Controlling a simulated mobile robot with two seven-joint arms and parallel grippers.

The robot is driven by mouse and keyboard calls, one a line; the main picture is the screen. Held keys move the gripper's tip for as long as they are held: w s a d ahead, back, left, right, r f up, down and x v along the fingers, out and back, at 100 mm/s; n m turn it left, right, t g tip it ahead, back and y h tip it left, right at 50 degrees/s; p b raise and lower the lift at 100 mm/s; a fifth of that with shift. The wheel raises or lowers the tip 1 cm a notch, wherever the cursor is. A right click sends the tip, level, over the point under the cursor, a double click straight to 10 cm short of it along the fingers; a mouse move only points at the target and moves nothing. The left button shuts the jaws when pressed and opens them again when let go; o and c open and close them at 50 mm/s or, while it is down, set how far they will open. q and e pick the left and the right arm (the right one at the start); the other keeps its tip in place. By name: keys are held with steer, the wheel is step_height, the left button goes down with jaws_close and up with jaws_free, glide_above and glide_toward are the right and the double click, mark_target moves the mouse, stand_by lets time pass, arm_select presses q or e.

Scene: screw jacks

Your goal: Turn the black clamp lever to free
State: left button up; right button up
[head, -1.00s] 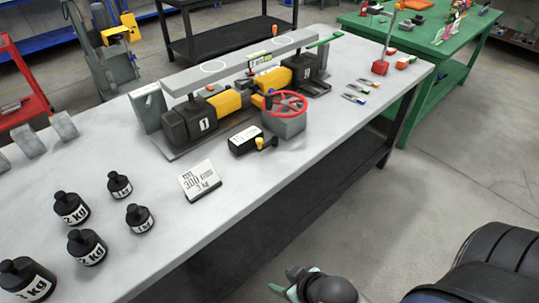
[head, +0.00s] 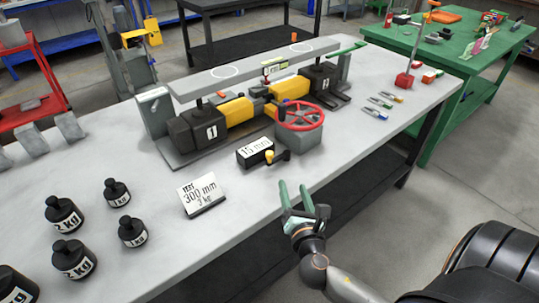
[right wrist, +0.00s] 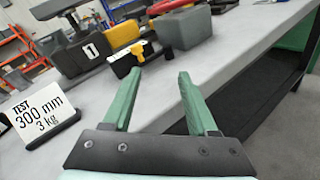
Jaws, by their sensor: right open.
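A black block labelled 15 mm (head: 255,152) lies near the front edge of the white table, with a short black arm and yellow knob (head: 270,157) at its right end. The block also shows in the right wrist view (right wrist: 124,66). I cannot tell for sure which part is the black clamp lever. Behind stand jack 1 (head: 197,130) and jack 2 (head: 318,80), black with yellow bodies, under a long grey beam (head: 235,75). My right gripper (head: 295,190) is open and empty, in front of the table edge, right of and nearer than the block. My left gripper is out of view.
A red handwheel (head: 300,115) sits on a grey box (head: 300,140) behind the block. A TEST 300 mm 3 kg sign (head: 202,194) stands left. Several black weights (head: 72,258) are at front left. The table (head: 165,235) is clear around the sign.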

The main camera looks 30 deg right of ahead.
mark_target(270, 158)
steer(key=n, duration=0.2)
steer(key=w+a+n+t+y, duration=0.1)
steer(key=n, duration=0.1)
steer(key=w+n+t, duration=0.1)
steer(key=n, duration=0.1)
steer(key=shift+a+r+y, duration=0.35)
steer(key=shift+a+y, duration=0.05)
steer(key=x, duration=1.2)
steer(key=shift+w, duration=0.15)
jaws_close()
stand_by(0.3)
